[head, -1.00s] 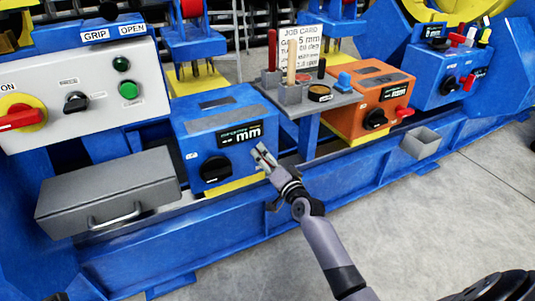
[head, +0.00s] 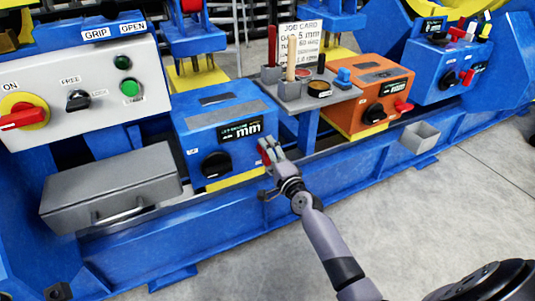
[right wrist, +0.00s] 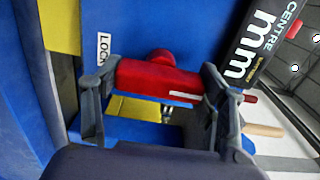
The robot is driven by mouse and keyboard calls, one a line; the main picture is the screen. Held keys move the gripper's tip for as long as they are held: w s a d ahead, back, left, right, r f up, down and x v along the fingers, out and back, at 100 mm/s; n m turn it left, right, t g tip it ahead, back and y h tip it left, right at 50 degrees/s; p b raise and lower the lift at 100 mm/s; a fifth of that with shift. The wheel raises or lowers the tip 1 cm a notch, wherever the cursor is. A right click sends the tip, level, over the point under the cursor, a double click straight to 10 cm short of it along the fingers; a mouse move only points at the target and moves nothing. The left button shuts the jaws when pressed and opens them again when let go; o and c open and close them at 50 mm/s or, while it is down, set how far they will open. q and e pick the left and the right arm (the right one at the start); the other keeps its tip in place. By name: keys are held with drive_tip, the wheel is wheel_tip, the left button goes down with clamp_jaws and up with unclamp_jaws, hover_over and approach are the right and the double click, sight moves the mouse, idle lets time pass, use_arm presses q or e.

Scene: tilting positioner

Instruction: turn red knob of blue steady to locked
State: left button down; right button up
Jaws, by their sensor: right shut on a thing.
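The blue steady (head: 215,118) is a blue box left of the middle in the head view, with a dark "mm" display and a black knob (head: 215,164) on its front. Its red knob (head: 264,150) sits at the lower right of that front, partly covered by my right gripper (head: 268,152). In the right wrist view the red knob (right wrist: 158,80) is a bar with a white mark. My right gripper (right wrist: 160,92) is shut on it, one finger at each end. A white label reading "LOCK" (right wrist: 104,48), cut short, is beside the left finger. My left gripper does not show.
A grey tray (head: 300,97) with tools and a job card (head: 302,40) stands right of the blue steady. Beyond are an orange unit (head: 365,105) and another blue unit (head: 432,72). A grey case (head: 110,185) lies at left. The floor in front is clear.

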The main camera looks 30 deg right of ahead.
idle(0.4)
drive_tip(key=o, duration=1)
drive_tip(key=shift+d, duration=0.1)
drive_tip(key=shift+c, duration=0.2)
drive_tip(key=shift+o, duration=1)
drive_tip(key=s, duration=1.2)
